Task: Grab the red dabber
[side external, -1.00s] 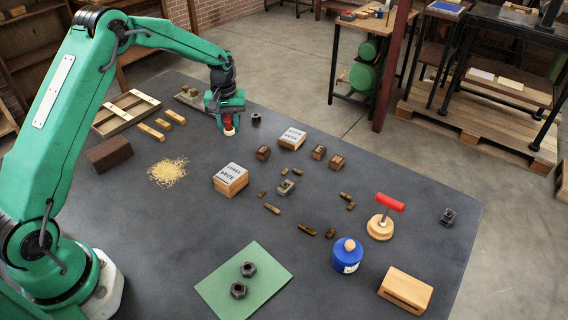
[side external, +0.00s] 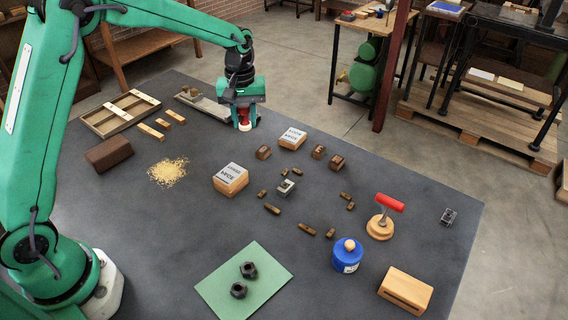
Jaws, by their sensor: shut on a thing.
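My gripper (side external: 244,114) is at the far edge of the dark table, pointing down. It is shut on a small red dabber (side external: 244,117) with a pale bottom end. The fingers cover part of the dabber's sides. I cannot tell whether its lower end touches the table or hangs just above it.
Near the gripper are a long grey tray (side external: 203,104), a wooden compartment tray (side external: 119,114) and a lettered block (side external: 292,138). A red-handled tool on a round wooden base (side external: 380,225) and a blue pot (side external: 347,257) stand at the right.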

